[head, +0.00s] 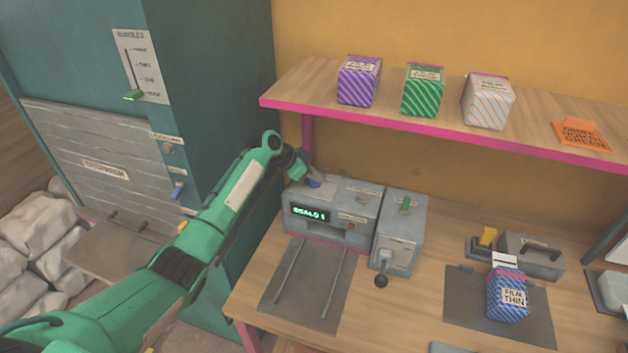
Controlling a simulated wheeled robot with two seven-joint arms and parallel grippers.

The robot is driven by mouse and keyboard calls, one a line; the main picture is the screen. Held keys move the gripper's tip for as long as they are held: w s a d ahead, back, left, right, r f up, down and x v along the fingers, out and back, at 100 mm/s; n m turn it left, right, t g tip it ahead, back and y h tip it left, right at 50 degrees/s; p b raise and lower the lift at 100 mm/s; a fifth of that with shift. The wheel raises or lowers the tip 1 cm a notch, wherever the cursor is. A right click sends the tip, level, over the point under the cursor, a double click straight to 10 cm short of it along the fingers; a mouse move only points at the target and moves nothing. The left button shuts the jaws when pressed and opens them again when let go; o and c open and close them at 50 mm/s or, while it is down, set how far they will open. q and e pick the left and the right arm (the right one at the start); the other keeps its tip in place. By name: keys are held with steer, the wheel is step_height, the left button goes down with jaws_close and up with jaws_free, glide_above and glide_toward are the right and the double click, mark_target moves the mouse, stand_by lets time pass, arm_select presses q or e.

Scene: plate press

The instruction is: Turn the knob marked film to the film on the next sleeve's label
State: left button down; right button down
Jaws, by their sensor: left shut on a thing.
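My left gripper (309,177) reaches over the grey sealing machine (335,232) and is shut on a blue knob (314,184) on its top left. The gripper partly hides the knob, and the marking beside it cannot be read. A green display on the machine's front reads something like "SEALS 1". A blue striped sleeve (506,284) stands upright on a dark mat (461,303) at the right, with a label reading "FILM THIN". My right gripper is not in view.
Purple (358,82), green (423,91) and white-orange (487,102) packs and an orange card (580,134) are on the shelf above. A grey device (533,257) stands behind the sleeve.

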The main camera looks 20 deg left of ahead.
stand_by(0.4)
arm_select(q)
steer(key=c, duration=1.5)
jaws_free()
steer(key=shift+o, duration=0.2)
steer(key=b+v, duration=0.4)
steer(key=v, duration=0.9)
steer(key=shift+a+r, duration=0.25)
